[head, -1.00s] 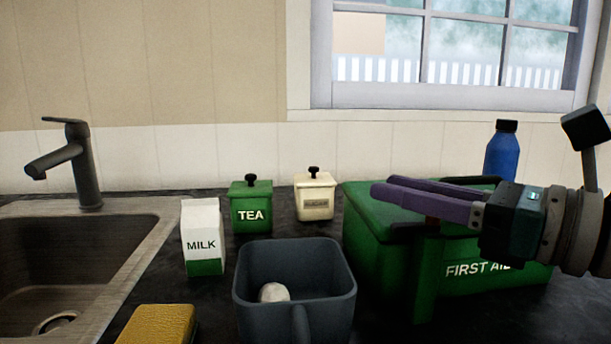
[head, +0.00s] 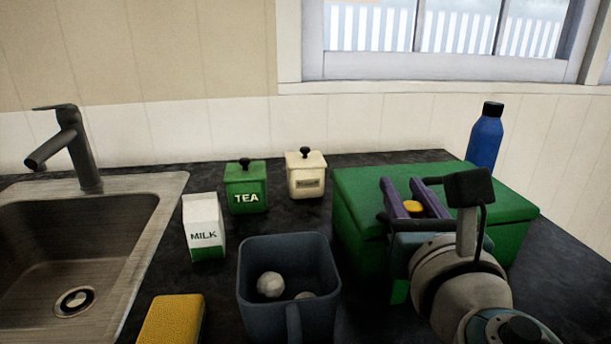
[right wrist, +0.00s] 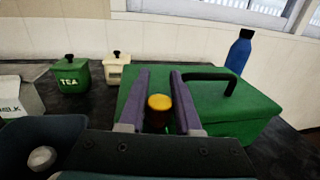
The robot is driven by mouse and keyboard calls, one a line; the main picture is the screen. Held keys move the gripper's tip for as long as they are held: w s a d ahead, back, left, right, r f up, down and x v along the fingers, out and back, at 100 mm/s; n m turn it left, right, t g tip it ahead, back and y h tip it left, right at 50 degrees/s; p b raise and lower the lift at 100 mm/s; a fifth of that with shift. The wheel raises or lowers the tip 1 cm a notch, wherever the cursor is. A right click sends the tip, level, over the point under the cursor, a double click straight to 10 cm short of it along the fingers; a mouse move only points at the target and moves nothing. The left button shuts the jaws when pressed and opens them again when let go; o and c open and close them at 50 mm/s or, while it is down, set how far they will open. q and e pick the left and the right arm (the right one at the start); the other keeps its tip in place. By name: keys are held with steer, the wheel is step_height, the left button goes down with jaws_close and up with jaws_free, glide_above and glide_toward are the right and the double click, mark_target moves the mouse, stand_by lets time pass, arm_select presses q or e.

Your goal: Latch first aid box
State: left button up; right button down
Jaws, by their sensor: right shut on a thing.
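The green first aid box (head: 352,192) stands at the right of the counter, and its lid looks down. It also shows in the right wrist view (right wrist: 240,110), with a black handle (right wrist: 205,77) on the lid. My right gripper (head: 408,190) is at the front of the box, its purple fingers pointing away from me. It is shut on a yellow-topped knob (head: 412,206), which shows as an orange-brown cylinder between the fingers in the right wrist view (right wrist: 159,108). The knob's lower end and most of the box front are hidden. My left gripper is not in view.
A grey bin (head: 265,300) holding pale round things stands left of the box. A milk carton (head: 203,227), green tea tin (head: 246,190), cream tin (head: 306,176) and yellow sponge (head: 172,318) are farther left. A blue bottle (head: 485,138) stands behind the box.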

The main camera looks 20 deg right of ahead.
steer(key=m+g+h, duration=0.2)
steer(key=h, duration=0.1)
steer(key=m+g+h+b, duration=0.1)
steer(key=h, duration=0.1)
steer(key=shift+s+d+f+m, duration=0.15)
steer(key=shift+s+d+m, duration=0.1)
steer(key=shift+d+m, duration=0.15)
steer(key=g+h, duration=0.1)
steer(key=m+g+b, duration=0.1)
steer(key=m+g+h, duration=0.1)
steer(key=shift+s+d+h, duration=0.2)
steer(key=shift+s+h, duration=0.05)
steer(key=shift+h, duration=0.05)
steer(key=shift+s+d+m+g+h+b, duration=0.1)
steer(key=shift+m+g+h+b, duration=0.2)
steer(key=shift+m+g+b, duration=0.25)
steer(key=c, duration=1)
jaws_free()
steer(key=o, duration=0.4)
steer(key=shift+r, duration=0.2)
